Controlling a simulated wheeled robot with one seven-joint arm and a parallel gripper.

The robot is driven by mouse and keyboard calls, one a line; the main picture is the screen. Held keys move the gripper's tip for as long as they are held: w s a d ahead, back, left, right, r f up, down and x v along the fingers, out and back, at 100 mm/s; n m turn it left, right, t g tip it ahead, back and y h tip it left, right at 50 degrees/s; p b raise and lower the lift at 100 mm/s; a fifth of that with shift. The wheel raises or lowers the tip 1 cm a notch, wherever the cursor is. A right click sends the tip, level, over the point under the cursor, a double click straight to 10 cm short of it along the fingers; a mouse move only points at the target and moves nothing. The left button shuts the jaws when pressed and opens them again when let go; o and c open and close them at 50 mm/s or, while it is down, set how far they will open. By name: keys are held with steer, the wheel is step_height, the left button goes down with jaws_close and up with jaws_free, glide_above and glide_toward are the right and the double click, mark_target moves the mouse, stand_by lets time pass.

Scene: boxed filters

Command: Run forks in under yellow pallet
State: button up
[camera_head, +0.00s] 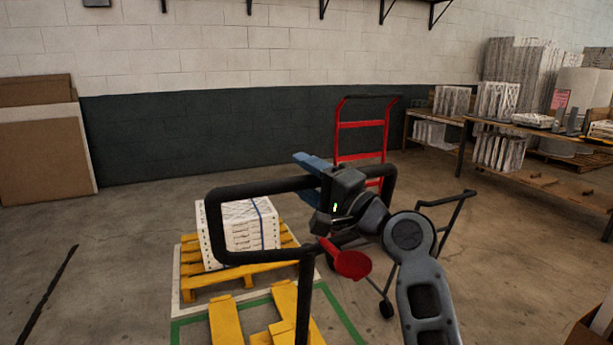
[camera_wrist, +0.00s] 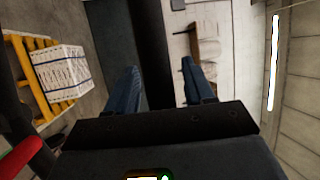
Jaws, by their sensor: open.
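The yellow pallet (camera_head: 200,281) stands on the floor at the left centre of the head view, carrying a white boxed load (camera_head: 241,231) with a blue strap. It also shows in the wrist view at the left (camera_wrist: 22,68). Two yellow forks (camera_head: 226,322) lie low in front of the pallet, tips facing its near side; I cannot tell whether they touch it. A black handle frame (camera_head: 225,193) rises nearby.
A red hand truck (camera_head: 361,124) stands behind my gripper. A red round part (camera_head: 351,265) and another black handle (camera_head: 452,212) are close to my arm. Loaded shelves (camera_head: 540,180) stand at right, brown boards (camera_head: 45,150) at left. Open floor lies left of the pallet.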

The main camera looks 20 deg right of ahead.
steer(key=shift+c, duration=0.3)
jaws_close()
stand_by(0.3)
